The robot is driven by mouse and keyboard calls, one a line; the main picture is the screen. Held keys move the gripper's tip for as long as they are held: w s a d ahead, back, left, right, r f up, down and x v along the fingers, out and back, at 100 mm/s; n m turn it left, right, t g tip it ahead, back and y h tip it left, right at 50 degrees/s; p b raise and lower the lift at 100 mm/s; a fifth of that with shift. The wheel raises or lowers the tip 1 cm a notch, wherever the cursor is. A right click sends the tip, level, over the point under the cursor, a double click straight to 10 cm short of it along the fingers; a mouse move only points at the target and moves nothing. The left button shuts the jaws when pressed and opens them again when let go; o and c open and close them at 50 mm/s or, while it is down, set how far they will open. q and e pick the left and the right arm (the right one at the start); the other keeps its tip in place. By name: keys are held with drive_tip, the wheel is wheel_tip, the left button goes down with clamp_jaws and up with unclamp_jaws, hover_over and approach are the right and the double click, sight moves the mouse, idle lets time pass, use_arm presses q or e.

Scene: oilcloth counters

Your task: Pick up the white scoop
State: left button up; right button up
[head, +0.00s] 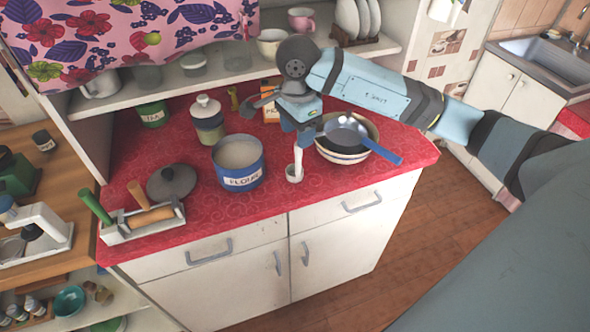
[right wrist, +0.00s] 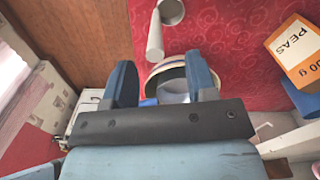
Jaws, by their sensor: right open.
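The white scoop (head: 294,173) is on the red counter near its front edge, left of the striped bowl. Its small round cup is at the bottom, and its handle appears to rise toward my right gripper. My right gripper (head: 307,138) is open and empty, just above and slightly right of the handle's top in the head view. In the right wrist view the scoop (right wrist: 155,35) lies beyond the open fingers (right wrist: 161,78), with its handle end toward them and its cup farther off. It is not between the fingers. My left gripper is not in view.
The striped bowl (head: 342,156) holds a blue-handled utensil (head: 375,147) close right of the gripper. The flour tin (head: 238,175) stands left of the scoop. A box of peas (right wrist: 296,51) stands behind. Bare red counter lies between tin and front edge.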

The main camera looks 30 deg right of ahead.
sight(295, 160)
drive_tip(key=shift+s+f+p, duration=0.15)
drive_tip(key=shift+f+p, duration=0.2)
drive_tip(key=shift+f, duration=1.1)
drive_tip(key=shift+s+f+p, duration=0.15)
drive_tip(key=shift+f+p, duration=0.15)
drive_tip(key=shift+f, duration=1.1)
clamp_jaws()
